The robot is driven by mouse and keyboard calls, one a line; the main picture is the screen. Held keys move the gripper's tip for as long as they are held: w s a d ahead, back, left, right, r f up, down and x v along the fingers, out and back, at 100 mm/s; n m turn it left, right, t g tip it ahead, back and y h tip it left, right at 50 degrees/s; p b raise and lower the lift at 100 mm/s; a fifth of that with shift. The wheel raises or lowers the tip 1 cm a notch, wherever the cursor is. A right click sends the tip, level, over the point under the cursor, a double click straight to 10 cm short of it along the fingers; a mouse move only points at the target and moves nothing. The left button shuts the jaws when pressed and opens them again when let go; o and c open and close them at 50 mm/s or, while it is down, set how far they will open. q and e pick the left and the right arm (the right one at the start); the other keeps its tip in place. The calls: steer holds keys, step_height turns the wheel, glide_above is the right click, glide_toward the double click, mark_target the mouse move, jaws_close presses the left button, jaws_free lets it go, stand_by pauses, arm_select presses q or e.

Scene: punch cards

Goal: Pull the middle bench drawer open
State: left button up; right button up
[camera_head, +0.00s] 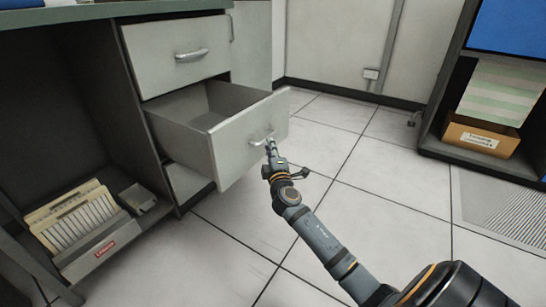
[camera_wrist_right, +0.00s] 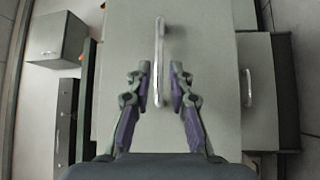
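The middle bench drawer (camera_head: 237,146) stands well out from the bench, and its inside shows empty. Its bar handle (camera_head: 262,138) is on the front; the handle also shows in the right wrist view (camera_wrist_right: 159,42). My right gripper (camera_head: 271,146) is at this handle. In the right wrist view its two fingers (camera_wrist_right: 161,78) are on either side of the bar, with a narrow gap on each side, so it looks open around the handle. My left gripper is not in view.
The top drawer (camera_head: 160,52) is shut; the bottom drawer (camera_head: 186,181) is partly hidden below. A card tray (camera_head: 103,246) lies at the left. A shelf with a cardboard box (camera_head: 480,137) stands at the right. The tiled floor (camera_head: 350,150) between is clear.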

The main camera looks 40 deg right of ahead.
steer(key=r+v, duration=0.1)
steer(key=v, duration=0.5)
steer(key=shift+s+f, duration=0.3)
steer(key=shift+f, duration=0.25)
steer(key=shift+a, duration=0.15)
